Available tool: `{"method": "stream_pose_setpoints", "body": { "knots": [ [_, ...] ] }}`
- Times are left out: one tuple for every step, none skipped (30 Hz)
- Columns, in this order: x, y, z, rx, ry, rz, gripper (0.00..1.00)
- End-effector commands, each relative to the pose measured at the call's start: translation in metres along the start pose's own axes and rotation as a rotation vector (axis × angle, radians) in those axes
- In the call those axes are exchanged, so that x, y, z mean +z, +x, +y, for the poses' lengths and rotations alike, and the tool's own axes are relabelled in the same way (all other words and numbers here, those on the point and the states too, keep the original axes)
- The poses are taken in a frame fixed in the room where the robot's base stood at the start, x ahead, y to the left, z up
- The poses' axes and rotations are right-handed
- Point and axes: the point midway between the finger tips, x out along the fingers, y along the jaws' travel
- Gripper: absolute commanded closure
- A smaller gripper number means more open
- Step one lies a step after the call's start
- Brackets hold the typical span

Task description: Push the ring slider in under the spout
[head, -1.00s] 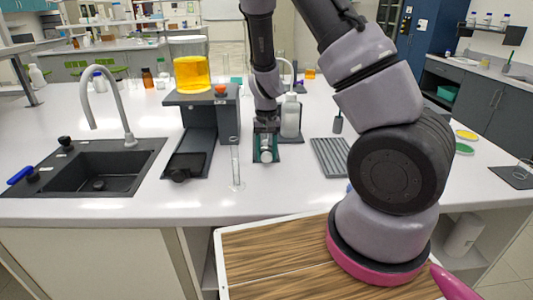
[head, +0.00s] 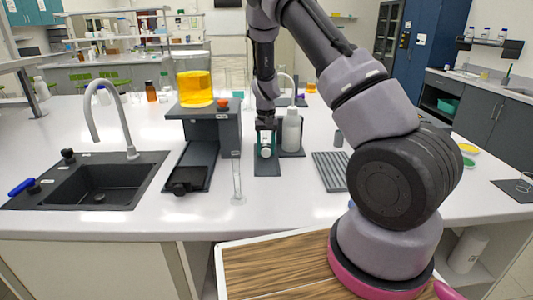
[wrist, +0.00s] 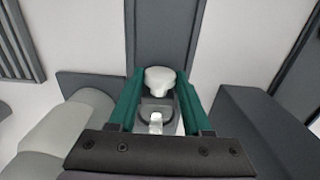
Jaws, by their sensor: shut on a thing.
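The ring slider shows a white rounded knob (wrist: 160,80) at its near end in the wrist view, and in the head view the pale knob (head: 266,152) is low on the arm. My gripper (wrist: 158,74), with green fingers, is shut on this knob. The slider sits on a dark narrow track (head: 267,169) lying on the bench, with bare track in front of it. A dark curved rim (wrist: 157,112) and a small white upright piece show behind the knob. I cannot clearly make out the spout; my arm hides that area in the head view.
A white wash bottle (head: 291,132) stands close on the right. A dark stand (head: 225,130) with a yellow-filled jar (head: 195,88) is on the left, with a thin clear cylinder (head: 237,180) before it. A ribbed grey tray (head: 330,170) lies farther right.

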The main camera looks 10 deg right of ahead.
Motion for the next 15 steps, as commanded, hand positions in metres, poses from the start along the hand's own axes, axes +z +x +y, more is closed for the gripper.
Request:
{"method": "stream_pose_setpoints", "body": {
  "knots": [
    [-0.0039, -0.0012, -0.0007, -0.001, -0.002, 0.007, 1.0],
    [-0.0044, -0.0013, -0.0006, -0.001, -0.002, 0.007, 1.0],
    [-0.0047, -0.0015, -0.0006, -0.001, -0.002, 0.008, 1.0],
    [-0.0049, -0.0015, -0.0006, -0.001, -0.002, 0.009, 1.0],
    [-0.0051, -0.0016, -0.0005, -0.001, -0.002, 0.009, 1.0],
    [-0.0053, -0.0018, -0.0005, -0.001, -0.002, 0.01, 1.0],
    [-0.0055, -0.0018, -0.0005, -0.001, -0.003, 0.011, 1.0],
    [-0.0057, -0.0019, -0.0005, -0.001, -0.003, 0.011, 1.0],
    [-0.0059, -0.002, -0.0004, -0.001, -0.003, 0.012, 1.0],
    [-0.0061, -0.0021, -0.0004, -0.001, -0.003, 0.012, 0.43],
    [-0.0059, -0.0021, -0.0004, -0.001, -0.002, 0.012, 0.32],
    [-0.0056, -0.0019, -0.0003, -0.001, -0.002, 0.011, 0.22],
    [-0.0053, -0.0018, -0.0002, -0.001, -0.002, 0.01, 0.22],
    [-0.0051, -0.0017, -0.0002, -0.001, -0.002, 0.01, 0.22],
    [-0.0048, -0.0016, -0.0002, -0.001, -0.002, 0.009, 0.22]
  ]
}}
